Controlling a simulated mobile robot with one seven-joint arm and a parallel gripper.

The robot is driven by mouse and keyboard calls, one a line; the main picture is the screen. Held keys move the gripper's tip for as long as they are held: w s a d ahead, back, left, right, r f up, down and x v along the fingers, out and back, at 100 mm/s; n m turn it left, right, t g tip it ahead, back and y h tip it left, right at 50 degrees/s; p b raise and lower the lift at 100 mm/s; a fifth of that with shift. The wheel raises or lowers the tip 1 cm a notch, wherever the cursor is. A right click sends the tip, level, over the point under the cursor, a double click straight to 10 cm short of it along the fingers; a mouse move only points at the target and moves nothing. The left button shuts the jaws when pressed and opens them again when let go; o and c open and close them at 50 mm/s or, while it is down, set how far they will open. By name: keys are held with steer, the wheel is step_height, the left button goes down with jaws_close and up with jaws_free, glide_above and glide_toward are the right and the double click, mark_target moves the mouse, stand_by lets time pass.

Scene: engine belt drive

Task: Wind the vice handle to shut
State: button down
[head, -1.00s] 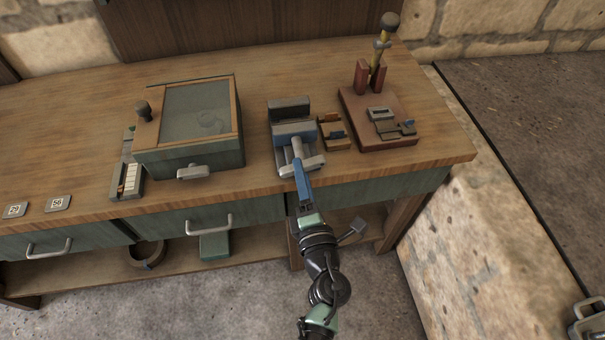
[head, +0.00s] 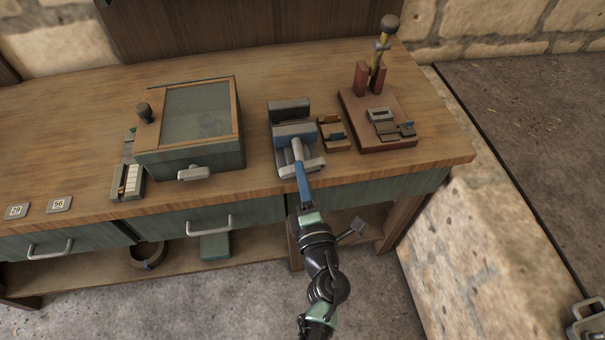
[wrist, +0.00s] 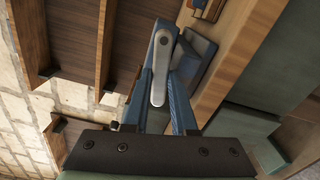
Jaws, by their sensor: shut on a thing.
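The vice (head: 291,132) is a grey and blue-grey block near the front edge of the workbench in the head view. Its rear jaw and front jaw stand close; I cannot tell if any gap is left between them. The vice handle (wrist: 160,70) is a light grey bar with a rounded end in the wrist view. My gripper (head: 301,178) reaches up from the front of the bench. Its blue fingers are shut on the handle, one on each side. In the head view the fingers cover part of the handle's lower end.
A green box with a glass lid (head: 196,113) stands left of the vice. A small wooden block holder (head: 331,134) is close on its right, then a red-brown base with an upright lever (head: 379,65). Drawer handles (head: 209,225) stick out below the bench edge.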

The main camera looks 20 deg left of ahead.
steer(key=m+p, duration=0.1)
steer(key=m, duration=0.1)
steer(key=shift+f+m+p, duration=0.1)
steer(key=shift+m+p, duration=0.2)
steer(key=c, duration=1.1)
jaws_free()
steer(key=o, duration=0.4)
steer(key=shift+s+d, duration=0.1)
steer(key=shift+s, duration=0.05)
steer(key=v, duration=1.2)
steer(key=shift+s+d, duration=0.2)
steer(key=shift+s, duration=0.1)
